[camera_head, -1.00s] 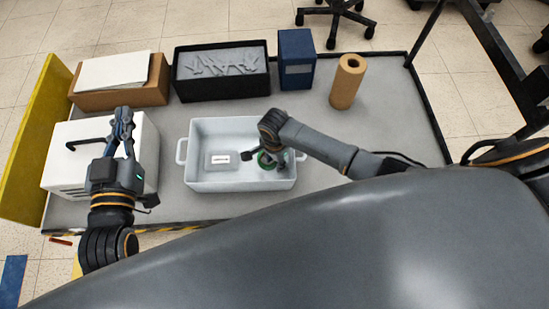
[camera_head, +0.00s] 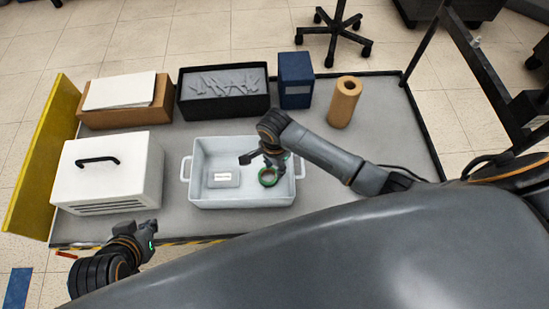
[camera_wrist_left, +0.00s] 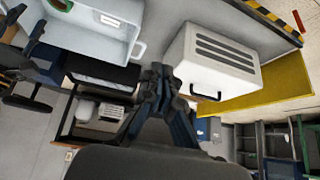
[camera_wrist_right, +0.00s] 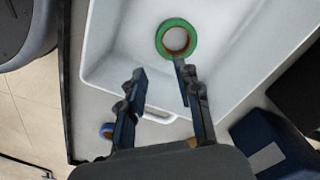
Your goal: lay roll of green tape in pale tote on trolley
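The roll of green tape (camera_head: 268,177) lies flat inside the pale tote (camera_head: 187,190), near its right end. It also shows as a green ring in the right wrist view (camera_wrist_right: 176,38), on the tote's floor. My right gripper (camera_head: 262,158) is above the tote near the tape. Its fingers are apart and empty in the right wrist view (camera_wrist_right: 158,85), with the tape beyond the fingertips. My left gripper (camera_head: 153,230) is off the trolley's near edge at the left. Its fingers meet with nothing between them in the left wrist view (camera_wrist_left: 160,75).
A labelled grey item (camera_head: 222,178) lies in the tote's left part. The trolley (camera_head: 340,150) also holds a white case (camera_head: 110,175), a cardboard box (camera_head: 125,117), a black bin (camera_head: 222,112), a blue box (camera_head: 295,85) and a brown roll (camera_head: 344,104).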

